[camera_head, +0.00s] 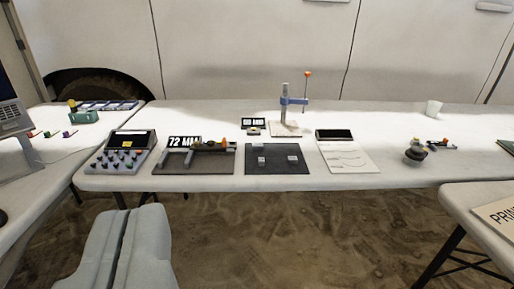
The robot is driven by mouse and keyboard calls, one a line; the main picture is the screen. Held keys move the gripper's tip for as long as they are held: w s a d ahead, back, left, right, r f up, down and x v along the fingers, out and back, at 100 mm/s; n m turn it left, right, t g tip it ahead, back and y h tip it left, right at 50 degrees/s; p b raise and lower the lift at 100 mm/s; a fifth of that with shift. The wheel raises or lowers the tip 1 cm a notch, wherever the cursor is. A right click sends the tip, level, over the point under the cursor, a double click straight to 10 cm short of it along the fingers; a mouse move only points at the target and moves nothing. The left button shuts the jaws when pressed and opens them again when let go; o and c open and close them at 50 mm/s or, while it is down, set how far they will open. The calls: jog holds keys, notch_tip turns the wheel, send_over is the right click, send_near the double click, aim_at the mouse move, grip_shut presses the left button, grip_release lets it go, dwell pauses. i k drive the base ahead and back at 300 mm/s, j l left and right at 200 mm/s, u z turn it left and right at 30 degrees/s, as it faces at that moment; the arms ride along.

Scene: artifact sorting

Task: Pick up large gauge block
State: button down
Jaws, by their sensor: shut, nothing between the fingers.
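Two small light grey blocks lie apart on a dark mat (277,171) near the front edge of the table: a left block (261,161) and a right block (292,158). They may be the gauge blocks; they are too small here to tell which is the large one. My gripper (137,210) shows large at the lower left, its two pale fingers shut together with nothing between them. It is in front of the table, well short of the mat and to its left.
Left of the mat are a fixture on a grey plate with a "72 MM" sign (184,141) and a knobbed control box (120,158). Behind is a stand (284,112); right are a white sheet (345,157) and a dark round object (415,153). Another table (490,222) juts in at right.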

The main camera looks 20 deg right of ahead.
aim_at(256, 146)
jog(key=i+l, duration=0.15)
jog(key=i, duration=0.3)
jog(key=i+l, duration=0.1)
jog(key=i, duration=0.3)
jog(key=i+l, duration=0.15)
jog(key=i, duration=0.3)
